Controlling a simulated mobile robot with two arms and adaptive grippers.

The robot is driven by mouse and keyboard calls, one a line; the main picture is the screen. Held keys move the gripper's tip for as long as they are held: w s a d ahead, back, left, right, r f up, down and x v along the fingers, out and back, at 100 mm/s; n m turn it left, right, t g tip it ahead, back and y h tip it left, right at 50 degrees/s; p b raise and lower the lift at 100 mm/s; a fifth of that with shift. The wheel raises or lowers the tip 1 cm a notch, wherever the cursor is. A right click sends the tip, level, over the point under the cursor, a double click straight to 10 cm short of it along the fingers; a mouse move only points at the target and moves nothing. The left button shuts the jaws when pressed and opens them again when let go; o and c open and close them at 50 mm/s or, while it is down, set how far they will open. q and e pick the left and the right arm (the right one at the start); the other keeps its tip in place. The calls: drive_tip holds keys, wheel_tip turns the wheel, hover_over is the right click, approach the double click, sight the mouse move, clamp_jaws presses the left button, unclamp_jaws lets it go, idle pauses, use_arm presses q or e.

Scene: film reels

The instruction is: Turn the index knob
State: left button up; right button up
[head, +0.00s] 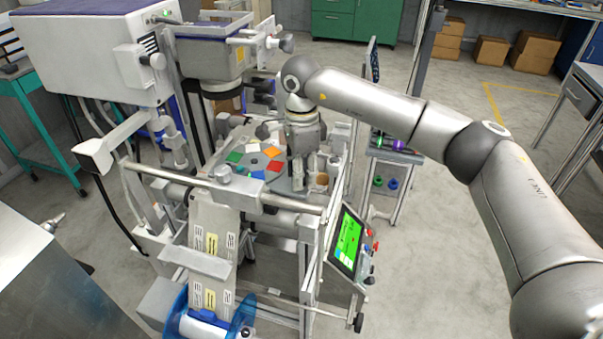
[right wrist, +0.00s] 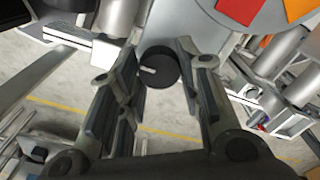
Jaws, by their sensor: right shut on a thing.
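The index knob (right wrist: 158,68) is a round black knob with a short white mark pointing left. It shows between the fingertips of my right gripper (right wrist: 157,60) in the right wrist view. My right gripper is shut on it, with one finger at each side. In the head view my right gripper (head: 299,172) points down beside the round plate (head: 235,172) with coloured squares. There the gripper hides the knob. My left gripper is not in view.
A label web (head: 212,240) runs down the front of the machine to a blue reel (head: 180,312). A green touch screen (head: 347,240) stands at the right front. A metal bar (head: 270,199) crosses in front of the plate.

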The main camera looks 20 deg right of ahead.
idle(0.4)
drive_tip(key=o, duration=1)
drive_tip(key=shift+o, duration=0.2)
wheel_tip(320, 180, up, 12)
